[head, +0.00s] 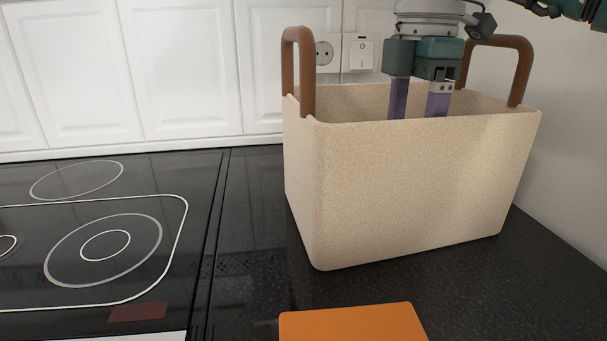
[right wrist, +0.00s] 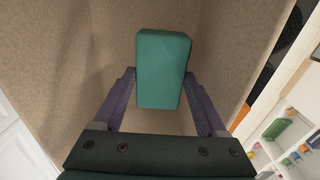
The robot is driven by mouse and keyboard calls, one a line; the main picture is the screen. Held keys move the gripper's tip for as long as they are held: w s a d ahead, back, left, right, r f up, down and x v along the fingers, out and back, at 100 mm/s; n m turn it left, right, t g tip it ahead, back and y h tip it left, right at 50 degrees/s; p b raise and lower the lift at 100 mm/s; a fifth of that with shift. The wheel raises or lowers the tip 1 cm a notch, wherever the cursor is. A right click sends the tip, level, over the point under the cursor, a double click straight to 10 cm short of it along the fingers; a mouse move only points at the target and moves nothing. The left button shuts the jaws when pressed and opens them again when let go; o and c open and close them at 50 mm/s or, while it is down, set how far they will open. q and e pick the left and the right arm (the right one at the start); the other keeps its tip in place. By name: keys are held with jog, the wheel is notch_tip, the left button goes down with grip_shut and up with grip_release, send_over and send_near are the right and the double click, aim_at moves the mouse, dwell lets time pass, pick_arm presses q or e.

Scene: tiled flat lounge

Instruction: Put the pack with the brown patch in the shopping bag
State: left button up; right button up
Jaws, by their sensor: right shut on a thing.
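The shopping bag (head: 415,190) is a beige open-topped box with two brown handles, standing upright on the dark counter. My right gripper (head: 418,108) reaches down into it from above, its fingertips hidden behind the front wall. In the right wrist view, my right gripper (right wrist: 160,80) is shut on a teal pack (right wrist: 163,70), held between the two purple fingers inside the bag walls. No brown patch shows on the visible faces of this pack. I cannot tell whether it touches the bag floor. My left gripper is not in view.
An orange flat-topped thing (head: 352,325) lies in front of the bag, cut off by the lower edge. A black cooktop (head: 75,205) lies to the left, with a dark red patch (head: 138,312) near its front. White cabinets (head: 130,70) stand behind; a wall is close on the right.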

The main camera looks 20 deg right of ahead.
jog(key=shift+f+b, duration=0.3)
jog(key=shift+f, duration=2.25)
jog(key=shift+f, duration=0.1)
jog(key=o, duration=1.6)
jog(key=shift+c, duration=0.2)
notch_tip(320, 180, up, 12)
jog(key=shift+r+p, duration=0.15)
jog(key=shift+p, duration=0.5)
